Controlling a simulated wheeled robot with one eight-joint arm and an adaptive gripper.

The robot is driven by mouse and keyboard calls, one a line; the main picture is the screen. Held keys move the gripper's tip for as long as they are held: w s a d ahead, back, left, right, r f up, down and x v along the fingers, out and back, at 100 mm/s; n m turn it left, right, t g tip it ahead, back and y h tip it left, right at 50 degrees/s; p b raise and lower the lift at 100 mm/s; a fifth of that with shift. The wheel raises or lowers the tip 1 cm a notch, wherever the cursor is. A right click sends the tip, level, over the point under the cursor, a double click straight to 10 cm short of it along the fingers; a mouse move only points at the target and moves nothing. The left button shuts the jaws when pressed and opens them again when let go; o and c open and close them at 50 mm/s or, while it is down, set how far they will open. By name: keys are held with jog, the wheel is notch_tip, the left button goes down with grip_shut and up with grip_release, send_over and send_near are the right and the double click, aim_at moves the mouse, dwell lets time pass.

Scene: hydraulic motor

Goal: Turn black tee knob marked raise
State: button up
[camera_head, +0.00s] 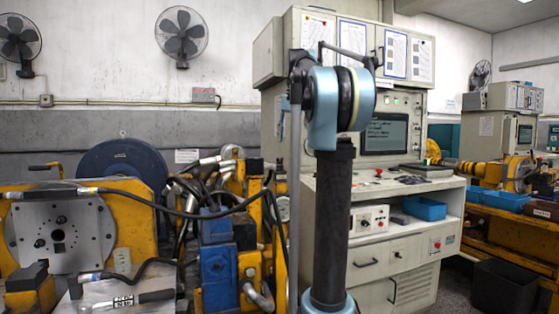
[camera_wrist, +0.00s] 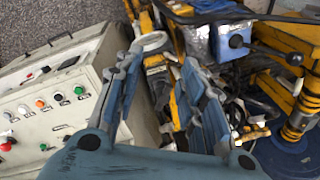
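My gripper (camera_wrist: 166,58) shows in the wrist view with its two grey-blue fingers spread apart and nothing between them. It hangs above yellow machinery and hoses, apart from them. A small blue block with a black knob (camera_wrist: 237,41) sits on a silver part at the upper right of the wrist view, beyond the right finger. I cannot read any "raise" marking, and I cannot tell if this is the tee knob. In the head view my dark arm stands upright in the middle, and the gripper cannot be made out there.
A control panel (camera_wrist: 45,115) with coloured buttons lies left of my gripper. The grey console (camera_head: 395,255) stands behind and right of my arm. Yellow machinery with hoses (camera_head: 125,225) fills the left, with a blue block (camera_head: 217,265). A black bin (camera_head: 503,287) stands at right.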

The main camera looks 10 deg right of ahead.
jog(key=m, duration=0.1)
send_near(280, 161)
jog(key=shift+y, duration=0.3)
jog(key=x, duration=0.2)
jog(key=w+x, duration=0.1)
jog(key=x, duration=0.5)
jog(key=shift+w+d+f, duration=0.1)
jog(key=shift+w+d, duration=0.2)
jog(key=shift+w, duration=0.1)
dwell(0.4)
jog(key=shift+m, duration=0.3)
jog(key=c, duration=0.8)
